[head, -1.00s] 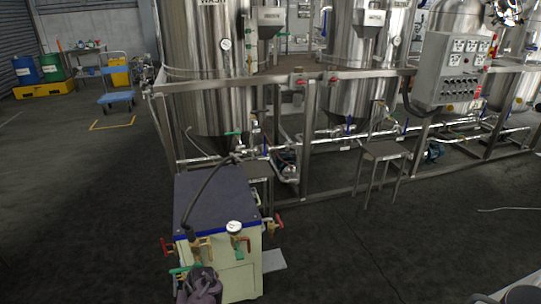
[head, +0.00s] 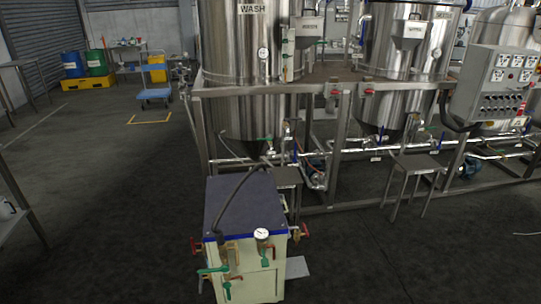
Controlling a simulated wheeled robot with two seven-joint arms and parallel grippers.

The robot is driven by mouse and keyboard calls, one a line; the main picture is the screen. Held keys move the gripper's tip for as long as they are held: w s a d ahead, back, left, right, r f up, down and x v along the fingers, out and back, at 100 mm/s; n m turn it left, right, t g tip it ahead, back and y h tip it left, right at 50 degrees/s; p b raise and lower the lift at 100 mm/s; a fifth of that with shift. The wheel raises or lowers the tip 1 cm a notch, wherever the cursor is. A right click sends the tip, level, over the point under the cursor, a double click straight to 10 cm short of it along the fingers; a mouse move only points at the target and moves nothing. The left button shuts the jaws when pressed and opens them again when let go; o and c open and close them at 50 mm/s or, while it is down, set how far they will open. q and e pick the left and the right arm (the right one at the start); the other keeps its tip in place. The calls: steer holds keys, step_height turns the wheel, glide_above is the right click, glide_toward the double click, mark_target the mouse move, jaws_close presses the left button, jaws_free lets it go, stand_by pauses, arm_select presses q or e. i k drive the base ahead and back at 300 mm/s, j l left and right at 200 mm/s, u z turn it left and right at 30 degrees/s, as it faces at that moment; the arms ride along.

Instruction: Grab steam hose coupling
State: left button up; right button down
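A dark steam hose (head: 236,196) runs from the front of a cream box unit (head: 248,281) with a dark flat top, over that top, toward the pipework under the WASH tank (head: 246,82). The hose's far end is near the pipe by the green valve handle; the coupling itself is too small to make out. A white round gauge (head: 262,234), red handles and a green handle (head: 212,269) sit on the unit's front. Neither of my grippers shows in the head view.
A steel frame with pipes and tanks fills the middle and right. A small steel stand (head: 413,167) is at its front. A control box (head: 494,84) hangs at right. A table edge (head: 14,220) is at left. Dark floor is clear left of the unit.

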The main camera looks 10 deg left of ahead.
mark_target(221, 245)
steer(key=u, duration=1)
steer(key=i+l+u, duration=0.15)
steer(key=i+u, duration=0.15)
steer(key=i, duration=0.2)
steer(key=i+l+u, duration=0.3)
steer(key=i, duration=0.15)
steer(key=j, duration=0.05)
